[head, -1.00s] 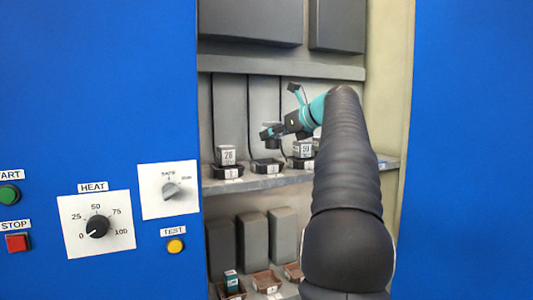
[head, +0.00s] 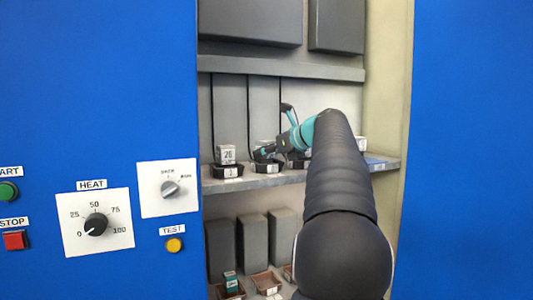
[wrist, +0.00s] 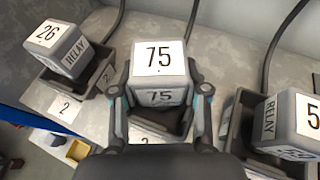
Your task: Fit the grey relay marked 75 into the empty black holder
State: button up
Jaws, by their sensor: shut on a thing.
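The grey relay marked 75 (wrist: 159,58) is between the fingers of my gripper (wrist: 161,92), which is shut on its sides in the wrist view. Its number shows on its top and front faces. The black holder (wrist: 187,122) lies right under it, with its rim showing around the relay's lower end. I cannot tell whether the relay is seated or just above the holder floor. In the head view my gripper (head: 268,151) is low at the shelf, over the middle holder (head: 268,167). There the relay is mostly hidden by the gripper.
A relay marked 26 (wrist: 62,45) sits in a holder labelled 2 (wrist: 66,107) on the left. Another relay (wrist: 292,122) sits in a holder close on the right. Dark cables rise behind. A lower shelf holds brown trays (head: 266,281).

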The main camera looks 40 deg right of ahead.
jog(key=shift+f, duration=0.5)
jog(key=o, duration=1.2)
jog(key=shift+f, duration=0.15)
jog(key=shift+r, duration=0.4)
jog(key=v, duration=1.2)
jog(key=shift+r+p, duration=0.35)
jog(key=shift+p, duration=0.1)
